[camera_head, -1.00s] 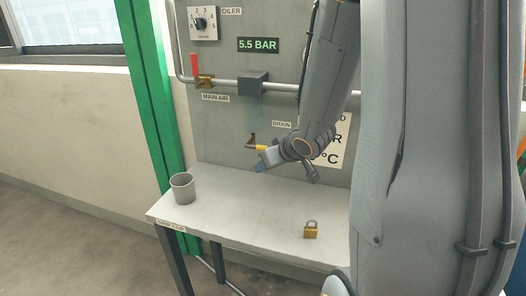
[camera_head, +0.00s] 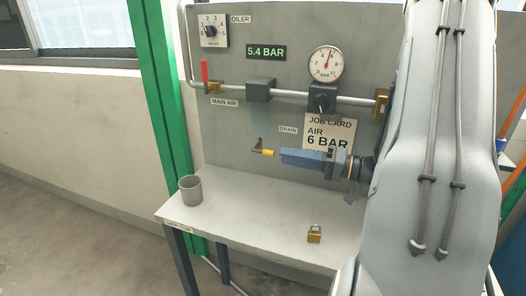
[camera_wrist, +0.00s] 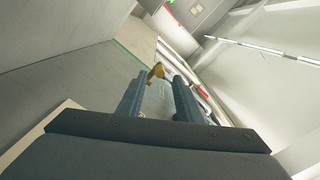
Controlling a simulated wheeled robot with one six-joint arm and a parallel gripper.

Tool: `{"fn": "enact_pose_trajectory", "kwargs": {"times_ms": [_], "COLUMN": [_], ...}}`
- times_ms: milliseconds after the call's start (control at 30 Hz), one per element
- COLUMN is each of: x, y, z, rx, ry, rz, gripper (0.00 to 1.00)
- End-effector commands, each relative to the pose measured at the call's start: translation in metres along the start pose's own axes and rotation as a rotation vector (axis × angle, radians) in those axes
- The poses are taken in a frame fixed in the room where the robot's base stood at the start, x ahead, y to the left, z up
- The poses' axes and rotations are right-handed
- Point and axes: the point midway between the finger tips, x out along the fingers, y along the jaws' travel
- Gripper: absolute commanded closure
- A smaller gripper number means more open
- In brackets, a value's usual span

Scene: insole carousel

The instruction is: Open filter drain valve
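The drain valve (camera_head: 257,148) is a small brass fitting with a yellow-tipped lever, below the filter, beside the DRAIN label (camera_head: 288,130). The lever points right, toward my gripper. My gripper (camera_head: 281,155) lies nearly level, its blue fingertips just right of the yellow tip. In the wrist view, my gripper (camera_wrist: 160,77) has its two fingers apart, with the brass and yellow valve (camera_wrist: 156,72) showing between and beyond the tips. I cannot tell if a finger touches the lever. The filter (camera_head: 261,90) is a dark block on the pipe. The display (camera_head: 266,52) reads 5.4 BAR.
A grey cup (camera_head: 190,188) stands at the left of the bench (camera_head: 240,215); a brass padlock (camera_head: 314,234) lies near the front edge. The main air valve (camera_head: 212,86) has a red upright lever. A regulator knob (camera_head: 321,98) and round gauge (camera_head: 326,64) are at right. The bench middle is clear.

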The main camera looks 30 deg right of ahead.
Motion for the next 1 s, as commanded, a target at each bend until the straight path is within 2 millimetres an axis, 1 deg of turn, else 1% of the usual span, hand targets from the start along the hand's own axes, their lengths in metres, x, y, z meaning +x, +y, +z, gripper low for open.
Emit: {"fn": "enact_pose_trajectory", "kwargs": {"times_ms": [167,300,500,633,867,900,967,1000], "x": [0.023,0.046,0.069,0.075,0.076,0.076,0.076,0.076], "y": [-0.001,-0.001,0.000,0.000,0.000,0.000,0.000,0.000], "z": [0.001,0.001,0.001,0.001,0.001,0.001,0.001,0.001], "rx": [-0.002,-0.004,-0.004,-0.005,-0.005,-0.005,-0.005,-0.005], "ry": [-0.005,-0.005,-0.003,-0.003,-0.002,-0.002,-0.002,-0.002], "rz": [-0.001,-0.002,0.001,0.001,0.002,0.002,0.002,0.002], "gripper": [0.68,0.68,0.68,0.68,0.68,0.69,0.79,0.86]}}
